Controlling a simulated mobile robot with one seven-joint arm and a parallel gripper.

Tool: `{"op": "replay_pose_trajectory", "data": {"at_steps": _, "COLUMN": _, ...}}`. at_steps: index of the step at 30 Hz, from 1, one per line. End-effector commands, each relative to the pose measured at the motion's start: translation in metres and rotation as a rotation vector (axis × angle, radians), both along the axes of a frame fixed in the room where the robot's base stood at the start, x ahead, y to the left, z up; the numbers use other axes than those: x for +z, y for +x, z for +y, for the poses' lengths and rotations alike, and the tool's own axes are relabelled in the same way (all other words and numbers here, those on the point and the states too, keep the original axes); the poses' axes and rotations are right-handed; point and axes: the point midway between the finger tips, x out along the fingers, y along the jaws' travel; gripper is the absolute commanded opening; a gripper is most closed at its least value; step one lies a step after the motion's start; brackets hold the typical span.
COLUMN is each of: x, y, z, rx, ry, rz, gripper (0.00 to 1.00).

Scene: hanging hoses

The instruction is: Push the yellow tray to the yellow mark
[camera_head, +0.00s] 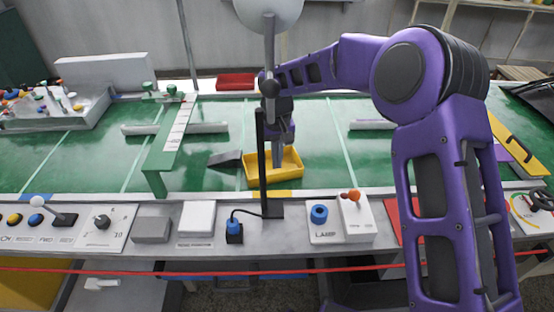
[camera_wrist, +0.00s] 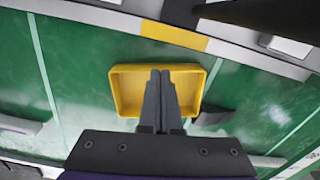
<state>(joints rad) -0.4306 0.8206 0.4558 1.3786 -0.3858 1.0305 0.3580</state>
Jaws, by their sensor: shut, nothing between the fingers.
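The yellow tray (camera_head: 294,157) lies on the green belt, partly hidden behind a black post in the head view. It shows whole, apart from the part under my fingers, in the wrist view (camera_wrist: 128,102). The yellow mark (camera_head: 281,194) is a short stripe on the pale front rail; it also shows in the wrist view (camera_wrist: 174,36). A strip of green separates tray and mark. My gripper (camera_head: 277,164) points down with its fingers shut and empty. In the wrist view the fingertips (camera_wrist: 160,73) overlap the tray's inside, close to its mark-side wall; contact cannot be told.
A dark grey wedge (camera_head: 225,160) lies just left of the tray. A black post (camera_head: 262,165) stands before it on the console. A green gate with a scale (camera_head: 172,135) spans the belt at left. A red tray (camera_head: 236,82) sits at the back.

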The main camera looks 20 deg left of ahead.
Motion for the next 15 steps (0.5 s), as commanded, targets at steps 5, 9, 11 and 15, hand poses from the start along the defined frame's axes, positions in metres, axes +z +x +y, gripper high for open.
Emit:
{"op": "replay_pose_trajectory", "data": {"at_steps": 5, "x": -0.036, "y": -0.001, "z": 0.000, "rx": 0.001, "ry": -0.001, "rz": 0.003, "gripper": 0.00}}
{"op": "replay_pose_trajectory", "data": {"at_steps": 9, "x": -0.056, "y": 0.000, "z": 0.000, "rx": 0.002, "ry": 0.000, "rz": 0.002, "gripper": 0.00}}
{"op": "replay_pose_trajectory", "data": {"at_steps": 11, "x": -0.062, "y": 0.000, "z": 0.000, "rx": 0.002, "ry": 0.000, "rz": 0.002, "gripper": 0.00}}
{"op": "replay_pose_trajectory", "data": {"at_steps": 15, "x": -0.069, "y": 0.000, "z": 0.000, "rx": 0.002, "ry": 0.001, "rz": 0.002, "gripper": 0.00}}
